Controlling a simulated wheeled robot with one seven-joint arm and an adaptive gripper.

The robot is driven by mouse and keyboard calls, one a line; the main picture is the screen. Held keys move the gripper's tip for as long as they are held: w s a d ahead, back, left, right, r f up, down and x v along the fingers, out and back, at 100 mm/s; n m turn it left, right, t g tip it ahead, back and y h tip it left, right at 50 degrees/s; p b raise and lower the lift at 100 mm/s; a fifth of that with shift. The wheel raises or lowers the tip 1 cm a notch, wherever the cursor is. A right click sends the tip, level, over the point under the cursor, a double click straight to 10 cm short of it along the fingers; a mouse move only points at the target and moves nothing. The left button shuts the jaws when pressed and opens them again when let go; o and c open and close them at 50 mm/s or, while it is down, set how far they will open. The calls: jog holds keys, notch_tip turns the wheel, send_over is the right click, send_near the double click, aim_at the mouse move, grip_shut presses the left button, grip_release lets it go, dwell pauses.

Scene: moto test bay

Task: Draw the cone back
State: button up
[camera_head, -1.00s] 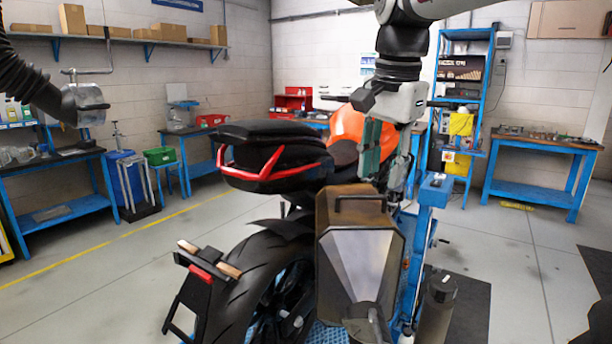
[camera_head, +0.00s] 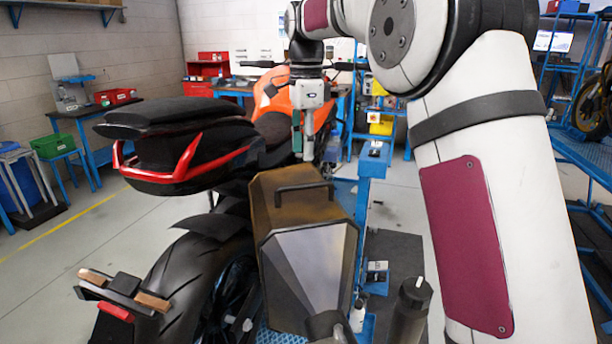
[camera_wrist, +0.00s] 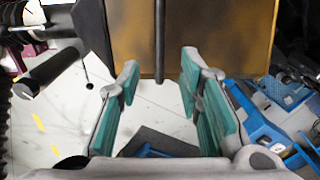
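I see no separate cone that I can name for sure. The likeliest thing is a brown box with a tapering, faceted silver front (camera_head: 305,275), beside the motorcycle's rear wheel. A dark pipe-like part (camera_head: 328,325) meets its lower front. A dark handle (camera_head: 303,190) stands on its top. My gripper (camera_head: 308,148) points down just beyond the handle. In the wrist view my gripper (camera_wrist: 160,85) is open, with teal pads apart and nothing held. The handle (camera_wrist: 159,40) lines up between the fingertips there, before the brown surface (camera_wrist: 205,40). I cannot tell its depth from them.
The motorcycle's tail case (camera_head: 175,140) and rear tyre (camera_head: 185,290) are close on the left. A blue stand (camera_head: 372,160) and a dark cylinder (camera_head: 411,310) are close on the right. Open floor (camera_head: 60,270) lies at the left.

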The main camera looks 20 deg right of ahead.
notch_tip(320, 180, down, 8)
jog(key=shift+f+p, duration=0.2)
jog(key=shift+p, duration=0.6)
grip_shut()
